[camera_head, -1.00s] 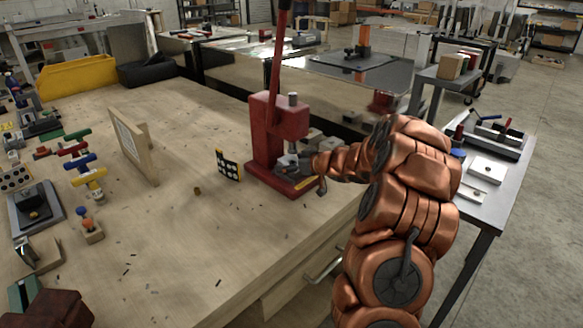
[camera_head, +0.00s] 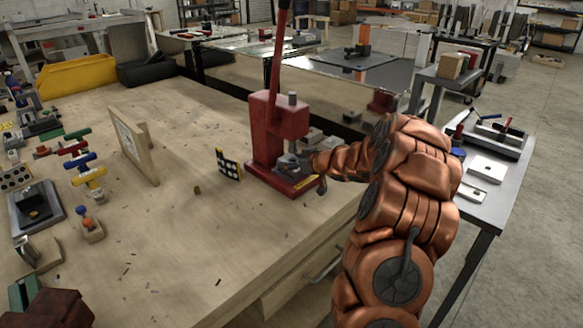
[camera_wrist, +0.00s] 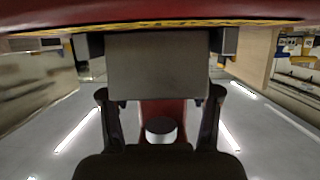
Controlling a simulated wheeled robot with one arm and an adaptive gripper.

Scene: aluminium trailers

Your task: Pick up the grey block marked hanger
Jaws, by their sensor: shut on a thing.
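A plain grey block (camera_wrist: 157,68) fills the space between the two dark fingers in the wrist view. No marking on it can be read. My gripper (camera_wrist: 160,96) is shut on it, with one finger at each side. In the head view my gripper (camera_head: 291,165) is at the base of the red arbor press (camera_head: 264,128), low over its red foot. There the block is too small and too covered by the gripper to make out clearly. I cannot tell whether the block still touches the press.
A dotted board (camera_head: 229,165) and a wooden frame (camera_head: 133,146) stand to the left on the workbench (camera_head: 180,235). Grey blocks (camera_head: 318,139) lie behind the press. The bench front is mostly clear.

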